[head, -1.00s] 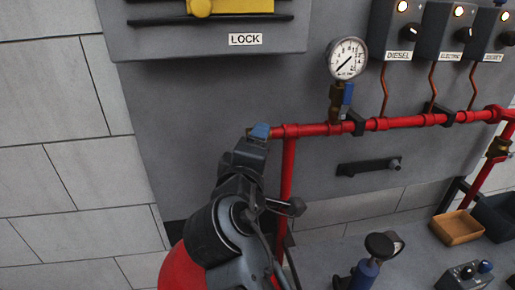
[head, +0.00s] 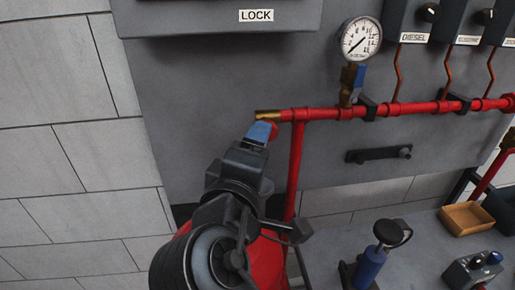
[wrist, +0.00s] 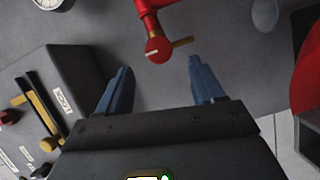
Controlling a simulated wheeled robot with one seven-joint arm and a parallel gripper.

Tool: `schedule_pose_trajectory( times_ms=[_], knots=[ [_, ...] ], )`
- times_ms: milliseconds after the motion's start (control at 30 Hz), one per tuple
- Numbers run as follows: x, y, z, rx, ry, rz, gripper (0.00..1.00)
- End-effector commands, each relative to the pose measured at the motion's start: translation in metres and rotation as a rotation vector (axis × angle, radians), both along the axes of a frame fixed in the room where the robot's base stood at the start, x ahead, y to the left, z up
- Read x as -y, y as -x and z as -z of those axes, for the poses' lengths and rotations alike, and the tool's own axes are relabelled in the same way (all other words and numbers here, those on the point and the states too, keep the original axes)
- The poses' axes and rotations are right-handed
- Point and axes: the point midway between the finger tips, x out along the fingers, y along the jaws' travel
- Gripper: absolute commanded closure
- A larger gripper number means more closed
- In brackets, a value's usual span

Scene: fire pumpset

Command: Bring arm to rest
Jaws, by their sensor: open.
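My arm reaches up from the bottom of the head view. My gripper (head: 262,131) is just below the left end of the red pipe (head: 335,114). In the wrist view my gripper (wrist: 160,85) has two blue fingers spread well apart, with nothing between their tips. In the head view the brass piece (head: 268,115) sticks out left of the pipe, close above the fingers. Contact cannot be told there.
A pressure gauge (head: 360,38) stands above the pipe, with DIESEL and other switch boxes to its right. A LOCK-labelled box (head: 220,20) is at the upper left. A blue hand pump (head: 371,265) and a wooden tray (head: 467,218) are at the lower right. Tiled wall fills the left.

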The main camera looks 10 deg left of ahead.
Motion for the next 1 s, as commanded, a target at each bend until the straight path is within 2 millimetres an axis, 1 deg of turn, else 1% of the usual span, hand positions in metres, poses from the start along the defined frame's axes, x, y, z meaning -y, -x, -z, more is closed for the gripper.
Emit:
schedule_pose_trajectory(
  times_ms=[133,167,267,367,400,500,633,767,800,867,900,967,1000],
  knots=[
    [0.001,0.001,0.003,-0.002,0.005,-0.004,0.33],
    [0.003,0.001,0.007,-0.004,0.01,-0.007,0.33],
    [0.013,0.007,0.026,-0.011,0.045,-0.036,0.33],
    [0.029,0.02,0.055,-0.016,0.103,-0.086,0.33],
    [0.036,0.027,0.068,-0.017,0.13,-0.11,0.33],
    [0.054,0.048,0.093,-0.011,0.19,-0.169,0.33],
    [0.074,0.074,0.115,0.002,0.239,-0.226,0.33],
    [0.099,0.102,0.145,-0.057,0.066,-0.246,0.33],
    [0.107,0.112,0.154,-0.075,0.01,-0.249,0.33],
    [0.12,0.129,0.166,-0.097,-0.08,-0.25,0.33],
    [0.128,0.141,0.173,-0.113,-0.141,-0.248,0.33],
    [0.141,0.159,0.181,-0.134,-0.232,-0.239,0.33],
    [0.149,0.171,0.186,-0.147,-0.294,-0.232,0.33]
  ],
)
